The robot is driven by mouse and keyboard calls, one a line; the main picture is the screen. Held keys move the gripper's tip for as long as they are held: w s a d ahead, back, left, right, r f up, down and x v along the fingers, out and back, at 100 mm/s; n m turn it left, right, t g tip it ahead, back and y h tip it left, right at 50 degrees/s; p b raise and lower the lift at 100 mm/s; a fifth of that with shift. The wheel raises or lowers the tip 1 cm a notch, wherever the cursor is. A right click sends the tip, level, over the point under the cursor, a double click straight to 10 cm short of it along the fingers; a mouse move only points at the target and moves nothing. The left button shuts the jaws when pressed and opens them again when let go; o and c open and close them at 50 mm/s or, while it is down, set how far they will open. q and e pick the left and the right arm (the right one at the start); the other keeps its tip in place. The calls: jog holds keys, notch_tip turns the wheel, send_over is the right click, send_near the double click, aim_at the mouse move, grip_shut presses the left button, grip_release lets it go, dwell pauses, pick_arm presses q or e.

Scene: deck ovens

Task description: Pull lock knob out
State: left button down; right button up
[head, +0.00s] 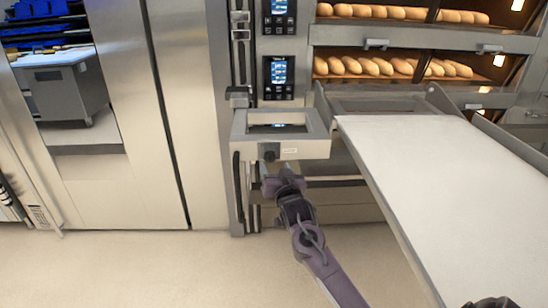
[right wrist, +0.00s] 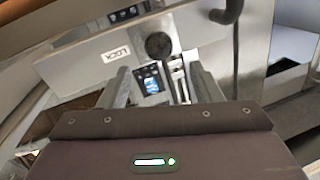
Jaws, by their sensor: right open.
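The lock knob (head: 269,151) is a small black round knob on the front face of a grey metal housing (head: 318,148). A white label reading LOCK (right wrist: 117,53) is beside it. In the right wrist view the dark knob (right wrist: 158,46) shows on its stem, just past the fingertips and roughly centred between them. My right gripper (head: 282,177) is just below and in front of the knob in the head view. Its two fingers (right wrist: 160,76) stand apart with nothing held between them. I cannot tell the exact gap to the knob.
A long white loader board (head: 440,160) slopes out from the oven on the right. Deck ovens with loaves (head: 390,67) are behind. Control panels (head: 279,75) and a vertical rail are above the housing. Steel panels stand left; the floor (head: 150,265) in front is clear.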

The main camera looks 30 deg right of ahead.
aim_at(271, 160)
jog(key=x, duration=0.5)
jog(key=shift+w+d+f+p, duration=0.15)
jog(key=shift+w+p, duration=0.1)
jog(key=shift+p, duration=0.05)
jog(key=shift+w+d, duration=0.15)
jog(key=shift+w, duration=0.35)
pick_arm(q)
jog(key=shift+w+d+r, duration=0.2)
jog(key=shift+w+r, duration=0.2)
pick_arm(e)
jog(key=shift+w, duration=0.1)
pick_arm(q)
jog(key=shift+d, duration=0.1)
pick_arm(e)
jog(key=shift+c, duration=0.3)
